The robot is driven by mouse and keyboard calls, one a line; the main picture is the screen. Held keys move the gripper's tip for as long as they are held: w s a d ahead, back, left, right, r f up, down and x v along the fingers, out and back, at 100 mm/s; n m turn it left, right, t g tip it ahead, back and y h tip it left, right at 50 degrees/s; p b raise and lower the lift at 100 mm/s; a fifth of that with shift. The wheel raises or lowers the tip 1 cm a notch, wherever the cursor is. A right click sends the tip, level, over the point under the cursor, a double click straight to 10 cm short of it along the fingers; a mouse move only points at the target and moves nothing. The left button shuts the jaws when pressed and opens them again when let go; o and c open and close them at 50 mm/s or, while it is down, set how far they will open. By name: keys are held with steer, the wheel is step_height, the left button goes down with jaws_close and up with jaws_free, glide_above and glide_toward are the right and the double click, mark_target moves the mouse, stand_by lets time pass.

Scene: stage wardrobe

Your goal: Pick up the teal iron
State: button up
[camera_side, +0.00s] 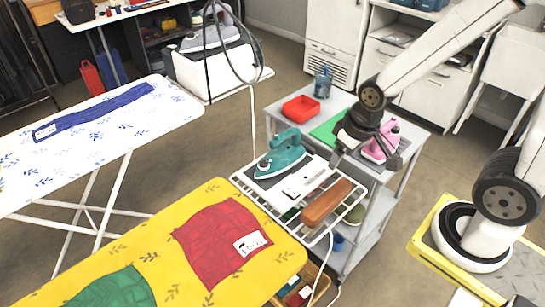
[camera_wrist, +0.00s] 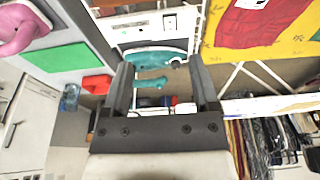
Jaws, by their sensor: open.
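The teal iron (camera_side: 281,158) sits upright on a dark pad on the white wire-framed rest (camera_side: 262,195) at the end of the yellow ironing board. In the wrist view the teal iron (camera_wrist: 152,60) lies beyond my fingertips, between them in the picture, with its handle showing. My gripper (camera_side: 345,152) is open and empty, to the right of the iron and apart from it in the side view. Both fingers of my gripper (camera_wrist: 160,72) show in the wrist view with a wide gap.
A brown wooden block (camera_side: 333,202) and a white device (camera_side: 306,178) lie beside the iron. A cord rises behind the iron. The yellow board (camera_side: 196,268) holds folded cloths.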

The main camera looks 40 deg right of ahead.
steer(key=shift+w, duration=0.1)
steer(key=m+y, duration=0.5)
steer(key=m, duration=1.3)
glide_toward(290, 129)
steer(key=x, duration=0.5)
steer(key=shift+a, duration=0.2)
steer(key=shift+d+x, duration=0.2)
steer(key=shift+x, duration=3.75)
steer(key=shift+f, duration=0.1)
steer(key=shift+c, duration=0.2)
jaws_close()
